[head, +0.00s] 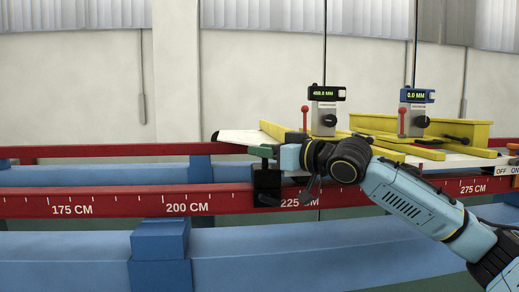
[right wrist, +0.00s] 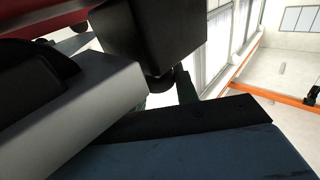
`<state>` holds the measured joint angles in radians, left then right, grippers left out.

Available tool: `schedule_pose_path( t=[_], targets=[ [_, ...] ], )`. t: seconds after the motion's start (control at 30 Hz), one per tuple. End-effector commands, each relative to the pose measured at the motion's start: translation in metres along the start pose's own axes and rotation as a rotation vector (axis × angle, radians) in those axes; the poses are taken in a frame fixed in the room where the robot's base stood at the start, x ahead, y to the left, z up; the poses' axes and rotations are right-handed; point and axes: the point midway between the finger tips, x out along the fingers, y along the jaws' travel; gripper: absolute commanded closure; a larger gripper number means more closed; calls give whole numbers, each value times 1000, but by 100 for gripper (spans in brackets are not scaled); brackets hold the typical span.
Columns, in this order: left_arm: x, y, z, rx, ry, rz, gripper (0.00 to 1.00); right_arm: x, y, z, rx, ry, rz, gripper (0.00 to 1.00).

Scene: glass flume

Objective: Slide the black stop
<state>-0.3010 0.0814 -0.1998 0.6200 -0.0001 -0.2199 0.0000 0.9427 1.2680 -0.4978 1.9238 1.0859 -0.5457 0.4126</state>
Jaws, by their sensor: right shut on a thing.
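The black stop (head: 266,181) sits on the front red rail with the white centimetre scale, a little left of the 225 CM mark. A green piece (head: 262,151) shows at its top. My right gripper (head: 277,157) comes in from the right and is shut on the upper part of the stop; its fingertips are mostly hidden in the head view. In the right wrist view the stop is a large dark block (right wrist: 150,35) close to the camera. My left gripper is in neither view.
The front red rail (head: 100,205) is clear left of the stop. A blue block (head: 158,240) stands in front of the rail.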

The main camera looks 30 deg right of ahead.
Motion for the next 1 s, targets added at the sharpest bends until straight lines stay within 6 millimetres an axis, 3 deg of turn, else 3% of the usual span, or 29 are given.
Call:
schedule_pose_path(
  t=[0.13,0.17,0.3,0.67,1.0],
  targets=[
    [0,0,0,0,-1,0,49,0,1,1,-1,-2,2,100],
    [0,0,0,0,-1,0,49,0,1,1,-1,-2,2,69],
    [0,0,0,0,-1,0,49,0,1,1,-1,-2,2,51],
    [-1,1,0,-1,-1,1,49,0,0,-7,-1,2,2,50],
    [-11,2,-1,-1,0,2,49,0,0,-70,1,6,1,50]
  ],
)
